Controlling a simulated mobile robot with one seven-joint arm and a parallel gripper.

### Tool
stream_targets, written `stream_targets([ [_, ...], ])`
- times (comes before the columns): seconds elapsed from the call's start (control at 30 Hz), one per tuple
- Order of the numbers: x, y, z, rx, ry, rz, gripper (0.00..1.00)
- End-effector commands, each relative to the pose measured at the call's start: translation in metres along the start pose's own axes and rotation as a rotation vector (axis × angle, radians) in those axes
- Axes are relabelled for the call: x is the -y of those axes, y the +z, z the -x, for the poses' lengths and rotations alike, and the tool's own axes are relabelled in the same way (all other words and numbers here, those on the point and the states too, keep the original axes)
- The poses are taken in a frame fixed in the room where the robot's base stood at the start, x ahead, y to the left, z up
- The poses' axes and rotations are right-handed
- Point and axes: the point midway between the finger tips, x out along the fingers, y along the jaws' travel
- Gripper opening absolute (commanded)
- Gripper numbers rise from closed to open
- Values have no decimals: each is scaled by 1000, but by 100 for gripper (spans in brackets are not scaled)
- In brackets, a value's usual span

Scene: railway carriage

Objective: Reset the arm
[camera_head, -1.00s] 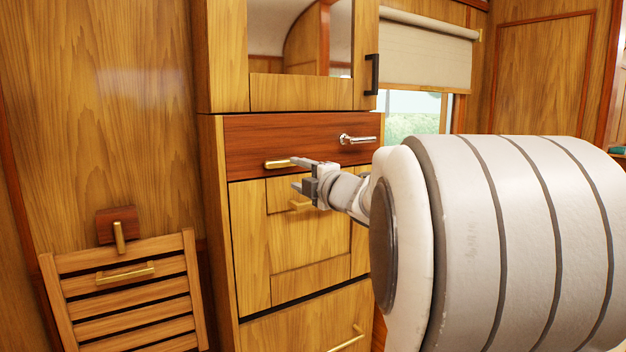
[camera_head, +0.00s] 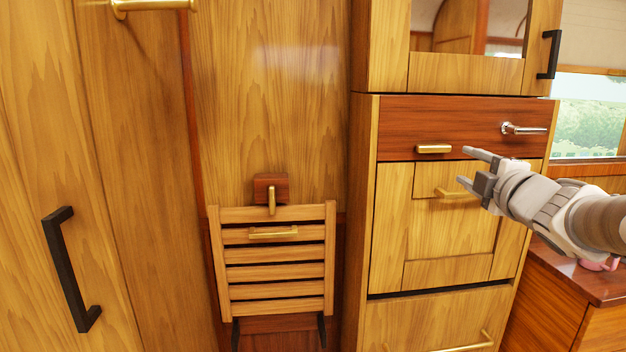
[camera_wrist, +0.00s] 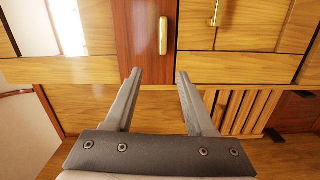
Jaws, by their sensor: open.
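My gripper (camera_head: 468,168) is open and empty at the right of the head view. It is in front of the cabinet, just right of the brass handle (camera_head: 433,149) on the dark red drawer (camera_head: 455,115). In the wrist view my gripper (camera_wrist: 160,78) shows two spread fingers with nothing between them. The drawer's brass handle (camera_wrist: 163,36) is beyond the fingertips there, apart from them. My arm reaches in from the right edge of the head view.
A slatted folding seat (camera_head: 275,275) hangs on the wall left of the cabinet. A door with a black handle (camera_head: 70,270) is at far left. A silver latch (camera_head: 523,129) is on the drawer. A wooden counter (camera_head: 572,275) is at lower right, below the window (camera_head: 587,125).

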Motion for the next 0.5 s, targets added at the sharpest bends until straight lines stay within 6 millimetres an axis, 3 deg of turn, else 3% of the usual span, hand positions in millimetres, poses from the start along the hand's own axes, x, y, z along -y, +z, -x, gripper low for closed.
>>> stream_targets([
  [0.03, -8, -16, 2, 18, -5, -54, 55],
  [0.1, -6, -30, 8, 69, -30, -159, 55],
  [0.17, 8, -28, 20, 145, -60, -272, 55],
  [0.37, 59, -45, 70, 353, -205, -642, 55],
  [0.5, 108, -70, 116, 490, -351, -883, 55],
])
